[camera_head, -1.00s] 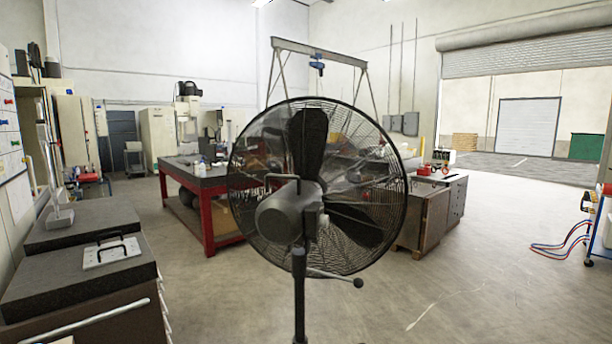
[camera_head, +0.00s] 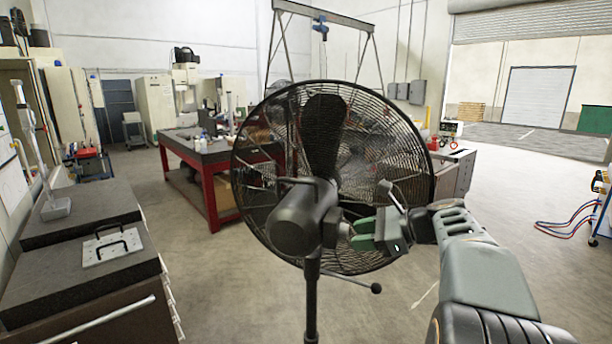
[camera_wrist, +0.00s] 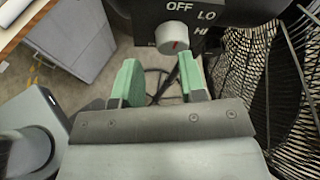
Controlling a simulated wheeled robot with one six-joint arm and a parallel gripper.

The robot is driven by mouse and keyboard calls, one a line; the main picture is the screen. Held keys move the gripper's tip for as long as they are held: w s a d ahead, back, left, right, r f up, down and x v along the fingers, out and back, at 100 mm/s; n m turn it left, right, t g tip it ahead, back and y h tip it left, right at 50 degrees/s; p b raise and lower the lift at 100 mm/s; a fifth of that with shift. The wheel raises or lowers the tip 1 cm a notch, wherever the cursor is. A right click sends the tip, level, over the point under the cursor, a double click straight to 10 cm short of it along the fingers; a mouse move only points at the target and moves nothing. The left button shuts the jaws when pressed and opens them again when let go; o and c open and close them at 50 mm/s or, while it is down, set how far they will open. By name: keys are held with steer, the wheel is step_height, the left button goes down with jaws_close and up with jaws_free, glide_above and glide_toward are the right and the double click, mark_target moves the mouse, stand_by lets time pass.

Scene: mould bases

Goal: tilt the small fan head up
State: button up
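The fan head (camera_head: 305,218), a dark motor housing with a round wire cage (camera_head: 400,150), stands on a black pole in the middle of the head view. A handle arches over the housing. My gripper (camera_head: 360,234) is at the right side of the housing, close to the knob. Its two green fingers (camera_wrist: 160,80) are apart with nothing visible between them. The knob lies just beyond the fingertips; whether they touch the housing I cannot tell.
A lever with a black ball end (camera_head: 376,288) sticks out from the pole below my gripper. A red workbench (camera_head: 212,190) stands behind at left. A dark-topped cabinet (camera_head: 80,275) is at the near left. Open floor lies at right.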

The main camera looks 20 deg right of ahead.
mark_target(306, 183)
step_height(306, 183, up, 11)
steer(key=m+t+y, duration=0.2)
steer(key=m+y, duration=0.3)
steer(key=p+x, duration=0.2)
steer(key=x, duration=1.1)
steer(key=shift+a+f+p, duration=0.15)
steer(key=shift+f+p, duration=0.05)
steer(key=shift+p, duration=0.2)
jaws_close()
